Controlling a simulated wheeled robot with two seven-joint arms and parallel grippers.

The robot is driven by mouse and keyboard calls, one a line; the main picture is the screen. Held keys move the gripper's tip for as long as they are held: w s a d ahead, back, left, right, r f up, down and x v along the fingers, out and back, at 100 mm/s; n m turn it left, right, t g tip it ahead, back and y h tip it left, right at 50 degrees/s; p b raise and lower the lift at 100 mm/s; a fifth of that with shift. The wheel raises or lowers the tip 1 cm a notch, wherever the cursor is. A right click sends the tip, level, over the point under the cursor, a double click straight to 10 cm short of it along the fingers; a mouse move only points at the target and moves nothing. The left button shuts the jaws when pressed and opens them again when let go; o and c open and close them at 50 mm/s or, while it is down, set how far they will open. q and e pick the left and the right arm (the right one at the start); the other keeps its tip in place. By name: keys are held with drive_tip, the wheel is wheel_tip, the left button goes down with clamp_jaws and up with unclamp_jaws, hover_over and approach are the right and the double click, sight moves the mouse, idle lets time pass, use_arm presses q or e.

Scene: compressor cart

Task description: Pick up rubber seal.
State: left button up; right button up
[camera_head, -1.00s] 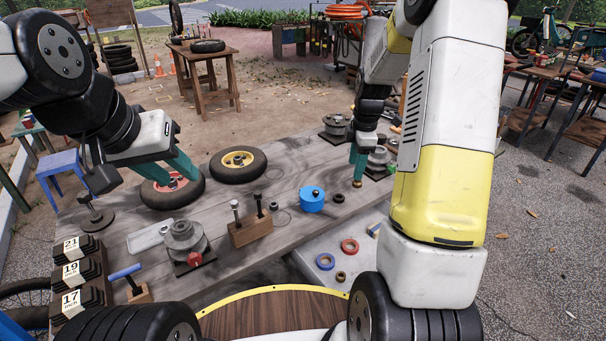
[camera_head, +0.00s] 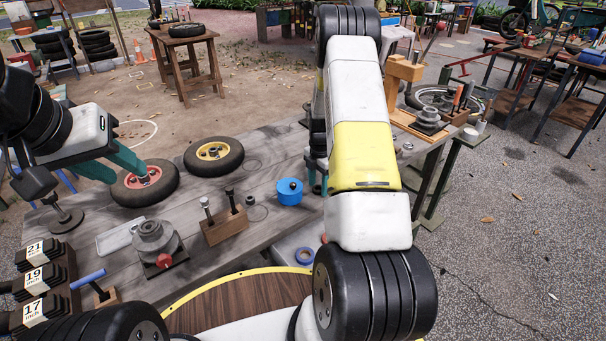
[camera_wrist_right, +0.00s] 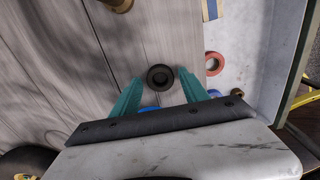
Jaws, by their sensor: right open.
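A black ring, which looks like the rubber seal (camera_wrist_right: 160,77), lies flat on the grey wooden table (camera_wrist_right: 75,70) in the right wrist view. My right gripper (camera_wrist_right: 157,78) is open, with its teal fingertips on either side of the ring. I see no contact with it. In the head view my right gripper (camera_head: 316,172) is mostly hidden behind my right forearm, and I cannot make out the ring there. My left gripper (camera_head: 128,178) appears open and empty, beside the red-hubbed wheel (camera_head: 145,183).
A brass part (camera_wrist_right: 120,3) lies ahead of the ring. A red ring (camera_wrist_right: 214,63) lies on the pale surface to the right. A blue pot (camera_head: 289,192), a wooden block with bolts (camera_head: 225,225) and a yellow-hubbed wheel (camera_head: 214,156) stand on the table.

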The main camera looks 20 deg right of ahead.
drive_tip(key=shift+f, duration=0.25)
clamp_jaws()
drive_tip(key=shift+r, duration=0.15)
